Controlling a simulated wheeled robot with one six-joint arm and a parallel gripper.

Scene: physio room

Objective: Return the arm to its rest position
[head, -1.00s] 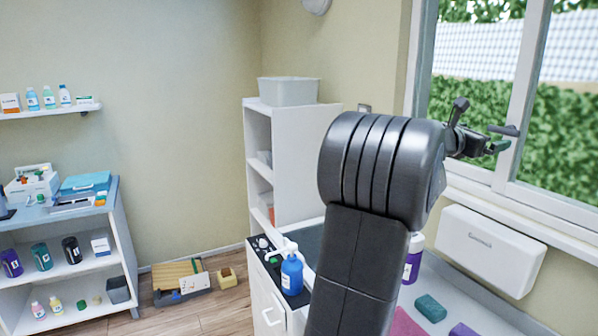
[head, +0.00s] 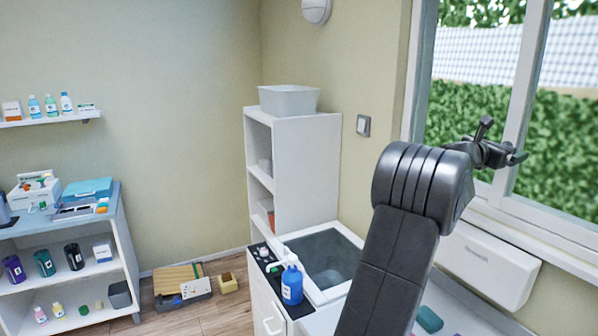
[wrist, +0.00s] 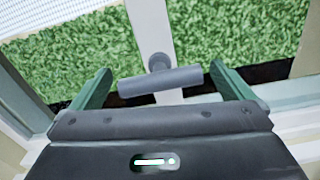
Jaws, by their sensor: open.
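My gripper (head: 519,158) is raised in front of the window at the right of the head view, at the end of my dark arm. In the wrist view my gripper (wrist: 160,88) shows two green fingers spread apart. Between and beyond them is a grey window handle (wrist: 160,80), on the white window frame (wrist: 148,22). I see nothing held between the fingers. I cannot tell how far the handle is from the fingers.
A sink basin (head: 328,258) and a blue pump bottle (head: 291,283) are left of my arm. A tall white shelf (head: 308,170) bears a grey tub (head: 289,100). A white wall box (head: 485,262) hangs below the window (head: 560,130). Open floor (head: 215,312) lies at left.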

